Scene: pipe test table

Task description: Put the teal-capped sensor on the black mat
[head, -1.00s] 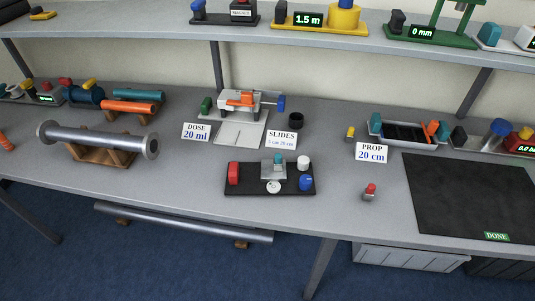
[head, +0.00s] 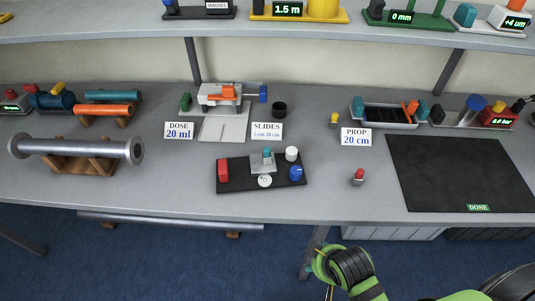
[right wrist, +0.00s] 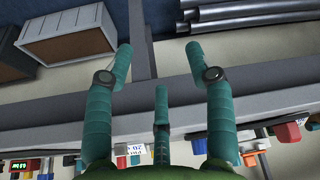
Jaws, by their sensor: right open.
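A small teal-capped piece (head: 266,153) stands in a grey block on a black fixture (head: 240,184) at the middle of the table; its lower part is hidden by the block. The black mat (head: 460,170) lies flat at the right of the table, with a green DONE label at its front edge. My right gripper (right wrist: 160,62) has its teal fingers spread and empty in the right wrist view, apart from the sensor and mat. My right arm shows at the bottom of the head view, in front of the table edge. My left gripper is not in view.
A red-capped piece (head: 358,177) stands left of the mat, and a yellow-capped one (head: 334,120) stands behind it by the PROP card (head: 356,137). The fixture also carries red, white and blue parts. A shelf (head: 300,26) overhangs the back. The mat is clear.

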